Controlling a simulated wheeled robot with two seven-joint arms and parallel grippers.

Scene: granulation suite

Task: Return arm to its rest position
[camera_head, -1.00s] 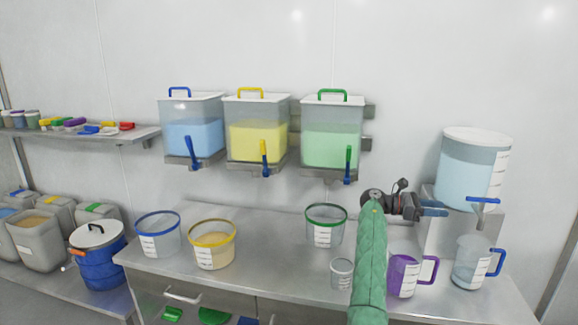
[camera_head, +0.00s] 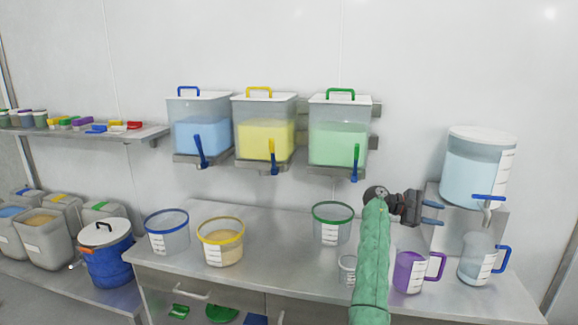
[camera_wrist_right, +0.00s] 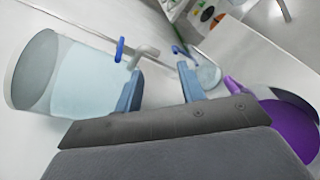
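My right arm, in a green sleeve (camera_head: 372,265), reaches up from the bottom over the steel bench. Its gripper (camera_head: 440,213) points right toward the clear tank of pale blue liquid (camera_head: 470,175). The two blue fingers stand apart with nothing between them; the right wrist view shows the same open gap (camera_wrist_right: 162,90). The tank (camera_wrist_right: 75,85) with its blue-levered tap lies beyond the fingers in that view. My left gripper is not in view.
A clear jug with a blue handle (camera_head: 476,262) stands below the tap. A purple jug (camera_head: 409,272) and a small clear beaker (camera_head: 347,268) stand near my sleeve. Green-rimmed (camera_head: 331,228), yellow-rimmed (camera_head: 222,245) and blue-rimmed (camera_head: 168,236) tubs stand farther left.

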